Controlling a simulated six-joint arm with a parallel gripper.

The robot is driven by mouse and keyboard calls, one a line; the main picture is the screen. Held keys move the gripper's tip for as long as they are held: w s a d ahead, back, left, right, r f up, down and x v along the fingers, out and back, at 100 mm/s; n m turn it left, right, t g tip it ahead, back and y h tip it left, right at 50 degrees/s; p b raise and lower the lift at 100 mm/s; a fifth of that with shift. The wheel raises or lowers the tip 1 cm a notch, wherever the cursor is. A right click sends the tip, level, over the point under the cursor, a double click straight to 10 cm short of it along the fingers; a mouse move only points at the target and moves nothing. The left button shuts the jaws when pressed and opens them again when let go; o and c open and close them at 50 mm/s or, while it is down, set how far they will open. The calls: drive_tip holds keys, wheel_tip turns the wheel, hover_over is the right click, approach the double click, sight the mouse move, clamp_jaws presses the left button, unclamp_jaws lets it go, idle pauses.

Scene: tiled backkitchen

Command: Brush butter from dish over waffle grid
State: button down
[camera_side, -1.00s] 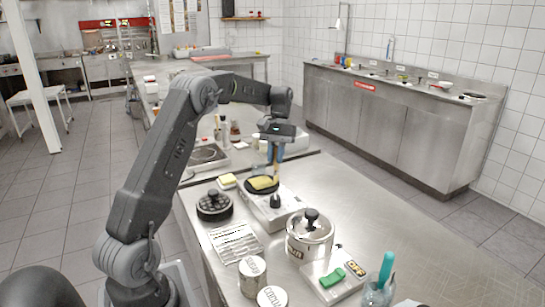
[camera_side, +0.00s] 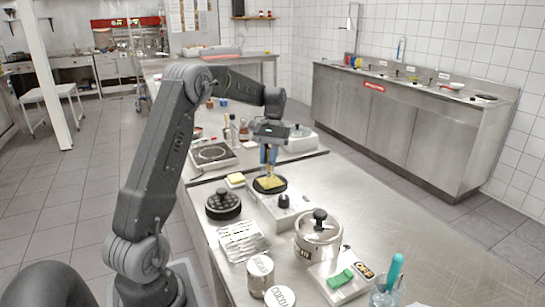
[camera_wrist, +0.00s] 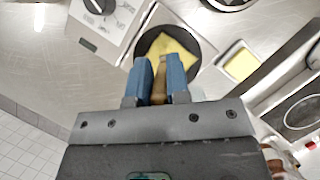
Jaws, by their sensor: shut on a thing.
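My gripper (camera_side: 268,156) has blue fingers and is shut on a brush with a tan wooden handle, which shows between the fingers in the wrist view (camera_wrist: 159,84). The yellow waffle (camera_side: 268,184) lies on a round dark plate (camera_side: 283,189) on a pale appliance with a knob. In the wrist view the waffle (camera_wrist: 178,50) is just beyond the fingertips, and the brush end is over or at its near edge; contact cannot be told. The butter dish (camera_side: 236,180) is a small pale square dish with yellow in it, left of the plate; it also shows in the wrist view (camera_wrist: 240,64).
A black round lidded item (camera_side: 222,206) and a striped sheet or rack (camera_side: 242,241) lie to the left. A hotplate (camera_side: 212,155) and bottles stand behind.

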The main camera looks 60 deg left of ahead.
drive_tip(key=shift+s, duration=1.9)
drive_tip(key=shift+a, duration=0.6)
drive_tip(key=shift+w, duration=4.15)
drive_tip(key=shift+w+a, duration=0.1)
drive_tip(key=shift+a, duration=0.45)
drive_tip(key=shift+s+a+r, duration=0.1)
drive_tip(key=shift+s, duration=4.15)
drive_tip(key=shift+r, duration=2.9)
